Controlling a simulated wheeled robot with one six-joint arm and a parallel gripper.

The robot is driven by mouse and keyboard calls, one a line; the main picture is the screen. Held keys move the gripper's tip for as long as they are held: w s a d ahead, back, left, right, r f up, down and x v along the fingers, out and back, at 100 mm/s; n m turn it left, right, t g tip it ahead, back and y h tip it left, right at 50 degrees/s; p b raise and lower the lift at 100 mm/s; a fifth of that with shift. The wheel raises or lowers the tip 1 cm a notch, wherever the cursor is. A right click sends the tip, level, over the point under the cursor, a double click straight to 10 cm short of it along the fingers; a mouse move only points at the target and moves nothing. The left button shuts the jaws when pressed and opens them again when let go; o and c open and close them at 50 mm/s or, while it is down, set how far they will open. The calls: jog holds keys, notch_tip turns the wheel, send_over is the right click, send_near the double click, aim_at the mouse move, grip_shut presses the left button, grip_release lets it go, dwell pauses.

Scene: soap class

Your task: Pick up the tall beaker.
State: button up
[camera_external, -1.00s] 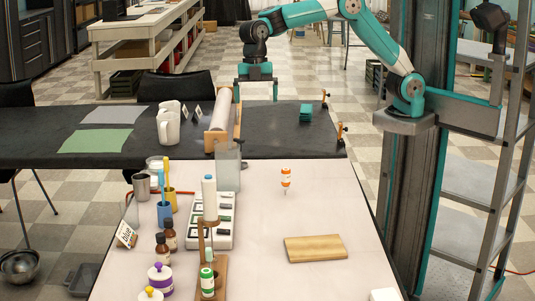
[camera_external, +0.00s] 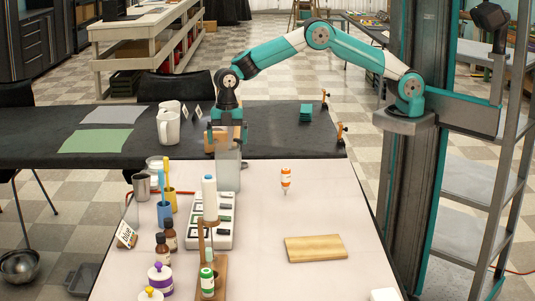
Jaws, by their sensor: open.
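The tall beaker (camera_external: 228,172) is a grey, see-through cylinder. It stands upright at the far end of the white table, behind the white mold tray. My gripper (camera_external: 227,142) is right above it, pointing down, with its fingers at about the height of the beaker's rim. The gripper is open. Whether the fingers are around the rim or behind it cannot be told from this view.
A white tray of soap molds (camera_external: 225,232) and a wooden stand (camera_external: 211,270) are in front of the beaker. Blue (camera_external: 164,214) and yellow (camera_external: 170,200) cups, a metal cup (camera_external: 142,187) and brown bottles (camera_external: 162,246) stand left.

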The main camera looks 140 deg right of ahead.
aim_at(227, 154)
jog(key=shift+w+f+p, duration=0.15)
jog(key=shift+f+p, duration=0.5)
jog(key=shift+f, duration=2.1)
jog(key=c, duration=1.3)
jog(key=shift+c, duration=0.5)
jog(key=shift+r, duration=0.15)
